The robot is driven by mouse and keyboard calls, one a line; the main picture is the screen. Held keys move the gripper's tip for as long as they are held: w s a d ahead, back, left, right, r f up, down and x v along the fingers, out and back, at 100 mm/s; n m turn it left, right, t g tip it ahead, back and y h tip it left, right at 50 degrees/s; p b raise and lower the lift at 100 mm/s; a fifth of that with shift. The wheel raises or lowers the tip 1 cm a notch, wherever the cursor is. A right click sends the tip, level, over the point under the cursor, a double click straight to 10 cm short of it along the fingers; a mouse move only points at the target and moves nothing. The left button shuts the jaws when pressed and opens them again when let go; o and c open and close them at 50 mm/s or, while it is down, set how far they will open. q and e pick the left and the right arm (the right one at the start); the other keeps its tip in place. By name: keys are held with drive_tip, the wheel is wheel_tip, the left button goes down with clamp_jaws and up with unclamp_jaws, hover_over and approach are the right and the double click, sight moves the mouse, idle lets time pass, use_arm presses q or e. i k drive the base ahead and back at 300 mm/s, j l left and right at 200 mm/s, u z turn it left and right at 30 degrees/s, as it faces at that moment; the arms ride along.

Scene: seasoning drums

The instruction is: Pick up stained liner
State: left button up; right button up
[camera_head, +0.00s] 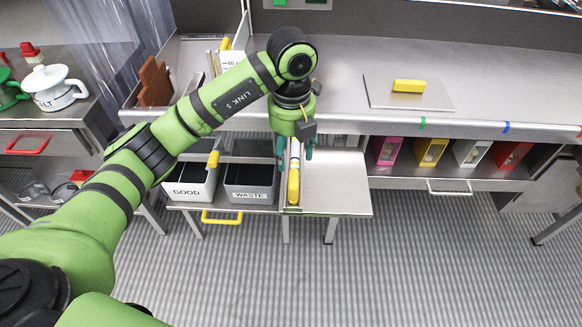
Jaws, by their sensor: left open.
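My left gripper (295,153) points down in front of the steel bench, with its two teal fingers apart on either side of a narrow upright holder. Under and between the fingers is a yellow-handled item (293,186) with a pale strip running back from it; I cannot tell whether the fingers touch it. No stained liner can be told apart for sure; the gripper and arm hide part of this spot. The grey WASTE bin (249,197) and the GOOD bin (188,192) stand just left of the gripper. My right gripper is out of view.
A yellow block (408,86) lies on a flat plate (380,98) on the bench. Pink, yellow, white and red boxes stand on the shelf below. A bare steel shelf (338,185) is right of the gripper. A white SALT pot (53,88) stands far left.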

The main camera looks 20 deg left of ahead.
sight(158, 89)
drive_tip(key=u, duration=1.45)
